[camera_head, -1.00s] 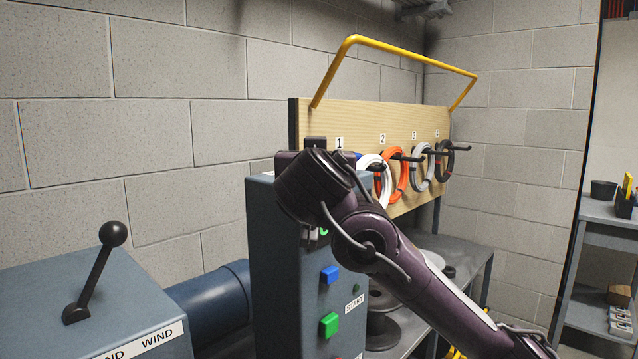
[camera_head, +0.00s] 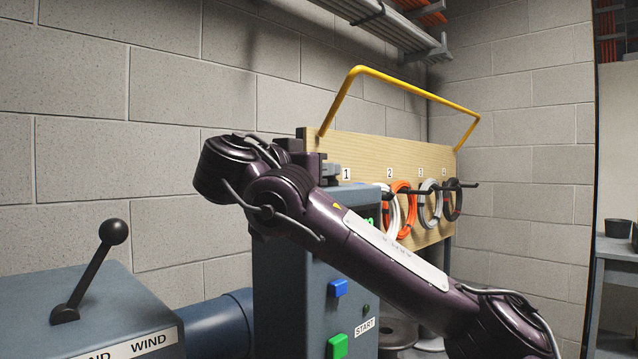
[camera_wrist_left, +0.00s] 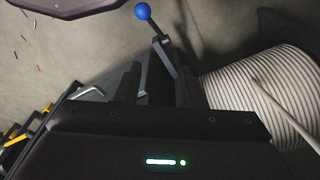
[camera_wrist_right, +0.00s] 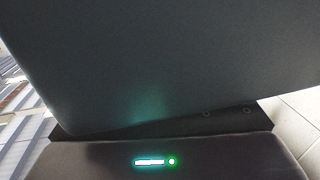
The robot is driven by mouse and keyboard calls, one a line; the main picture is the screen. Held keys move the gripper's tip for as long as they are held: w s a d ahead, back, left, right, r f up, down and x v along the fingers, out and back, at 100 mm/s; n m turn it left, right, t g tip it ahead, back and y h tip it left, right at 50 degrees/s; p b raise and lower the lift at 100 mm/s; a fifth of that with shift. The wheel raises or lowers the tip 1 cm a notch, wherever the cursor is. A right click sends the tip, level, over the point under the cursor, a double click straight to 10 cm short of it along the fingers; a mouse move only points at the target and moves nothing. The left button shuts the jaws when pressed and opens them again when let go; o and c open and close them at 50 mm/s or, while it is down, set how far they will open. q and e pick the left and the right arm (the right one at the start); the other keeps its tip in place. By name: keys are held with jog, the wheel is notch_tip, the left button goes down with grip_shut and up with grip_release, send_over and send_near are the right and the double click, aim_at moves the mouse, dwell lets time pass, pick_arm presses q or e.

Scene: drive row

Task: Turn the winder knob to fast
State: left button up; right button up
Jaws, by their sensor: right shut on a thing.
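The blue-grey control box (camera_head: 290,315) stands left of centre in the head view, with a blue button (camera_head: 338,288), a green button (camera_head: 337,346) and a START label. My right arm crosses its upper front. A bit of green marking (camera_head: 371,222) shows past the arm. The winder knob is hidden behind my arm. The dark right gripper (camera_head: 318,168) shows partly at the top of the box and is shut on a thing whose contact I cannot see. A grey surface fills the right wrist view. My left gripper (camera_wrist_left: 160,82) is open and empty.
A black-ball lever (camera_head: 88,272) stands on the WIND housing at the left. Coils (camera_head: 430,203) hang on a numbered board (camera_head: 370,155) under a yellow rail. The left wrist view shows a blue-ball lever (camera_wrist_left: 142,11) and a ribbed white reel (camera_wrist_left: 265,95).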

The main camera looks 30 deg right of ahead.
jog(key=shift+f+g+b, duration=0.2)
jog(key=shift+g+b, duration=0.1)
jog(key=shift+b, duration=0.05)
jog(key=shift+m+g+h+b, duration=0.3)
jog(key=shift+m+b, duration=0.05)
jog(key=shift+m, duration=0.05)
jog(key=g+b, duration=0.1)
jog(key=m+g+b, duration=0.1)
jog(key=b, duration=0.1)
jog(key=shift+w+a+m+h, duration=0.2)
jog(key=shift+m+h, duration=0.1)
jog(key=shift+h, duration=0.1)
jog(key=shift+w+r+m+g+b, duration=0.15)
jog(key=shift+m+g+b, duration=0.35)
jog(key=shift+g, duration=0.6)
pick_arm(q)
jog(key=w+d+r+m+t+h, duration=0.1)
jog(key=w+d+t+h, duration=0.1)
jog(key=d, duration=0.3)
jog(key=shift+d+r+t, duration=0.2)
jog(key=shift+d+t, duration=0.1)
jog(key=shift+t, duration=0.3)
pick_arm(e)
jog(key=shift+m+g+h, duration=0.3)
jog(key=shift+m+g, duration=0.1)
jog(key=shift+w+g, duration=0.1)
jog(key=shift+g, duration=0.3)
jog(key=o, duration=1)
